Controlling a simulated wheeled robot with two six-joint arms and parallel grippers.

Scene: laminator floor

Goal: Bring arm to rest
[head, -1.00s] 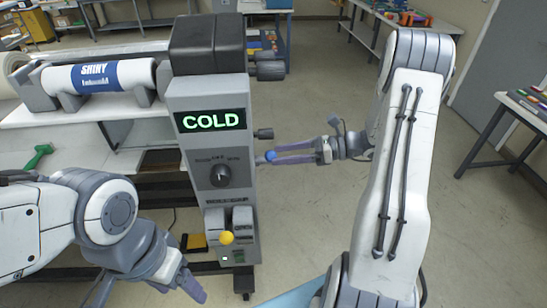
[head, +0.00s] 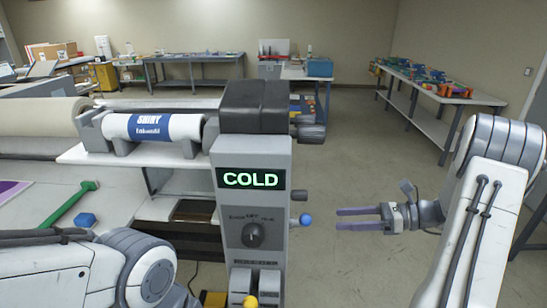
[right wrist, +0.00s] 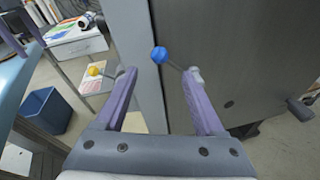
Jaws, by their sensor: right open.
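My right gripper (head: 338,219) is open and empty in the head view. Its purple fingers point left at the blue ball knob (head: 305,220) on the side of the grey laminator column (head: 255,200), with a small gap between. In the right wrist view the blue knob (right wrist: 159,55) shows just beyond and between the two open fingertips (right wrist: 160,76). My left arm enters at the lower left of the head view; its gripper is out of the frame. The column's display (head: 250,178) reads COLD. A yellow ball knob (head: 250,301) sits at the bottom edge.
A roll marked SHINY (head: 152,127) rests in its cradle left of the column. A long bench (head: 440,92) stands at the right. The floor between is clear.

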